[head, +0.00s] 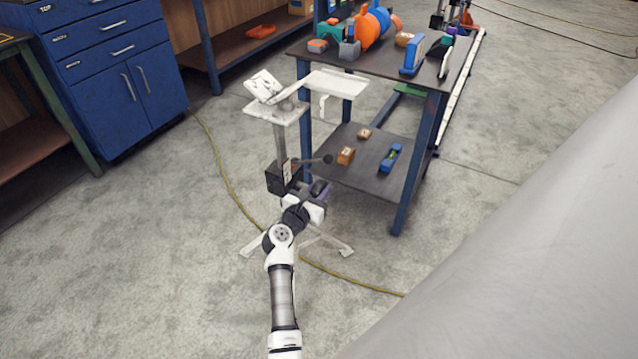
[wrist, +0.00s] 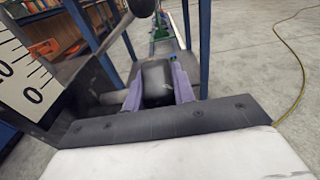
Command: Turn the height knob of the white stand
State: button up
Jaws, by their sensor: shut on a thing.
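The white stand (head: 279,117) stands upright on splayed legs left of the workbench, with a tilted top and a flat white tray. A black collar (head: 276,179) sits low on its column. My gripper (head: 318,190) is at that collar's right side. In the wrist view, my gripper's purple fingers (wrist: 159,88) are shut on the black height knob (wrist: 157,78), one on each side. The knob's shaft runs left to the collar. A white scale (wrist: 22,75) with black marks is at the left. In the head view my gripper largely hides the knob.
A black ball-ended lever (head: 327,158) sticks out right, just above my gripper; its ball also shows in the wrist view (wrist: 143,7). The blue-legged workbench (head: 345,184) is close on the right. A yellow cable (head: 222,166) lies on the floor. Open floor lies left.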

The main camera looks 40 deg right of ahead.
jog(key=shift+r+g+y+p, duration=0.45)
jog(key=shift+y+p, duration=0.25)
jog(key=shift+p, duration=2.75)
jog(key=shift+d+f+y+p, duration=0.1)
jog(key=shift+f+y+p, duration=0.25)
jog(key=shift+y+p, duration=0.05)
jog(key=o, duration=1)
jog(key=shift+f, duration=0.1)
jog(key=v, duration=1.4)
jog(key=shift+w+b, duration=0.15)
jog(key=shift+b, duration=0.15)
